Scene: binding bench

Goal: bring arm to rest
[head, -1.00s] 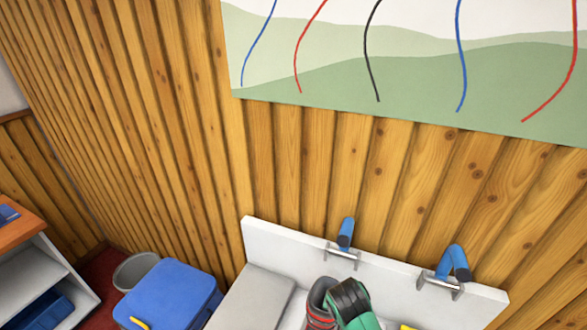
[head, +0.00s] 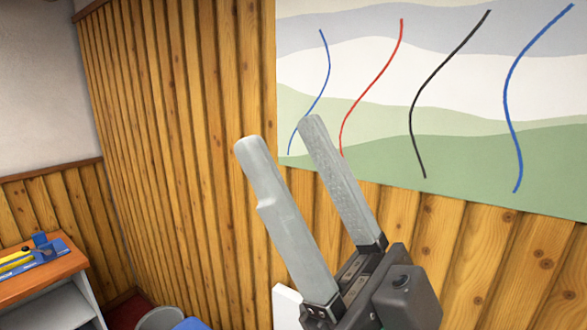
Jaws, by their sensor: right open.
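My right gripper (head: 275,135) is raised in the middle of the head view, in front of the wood-panelled wall. Its two long grey fingers point up and to the left. They stand apart with nothing between them, so it is open and empty. Its dark body is at the lower right of the fingers. My left gripper is not in view.
A small shelf unit (head: 50,308) with an orange-brown top stands at the lower left, with blue and yellow items on it. A grey bin (head: 160,319) and a blue lid (head: 192,324) show at the bottom edge. A painted panel (head: 450,80) hangs on the wall.

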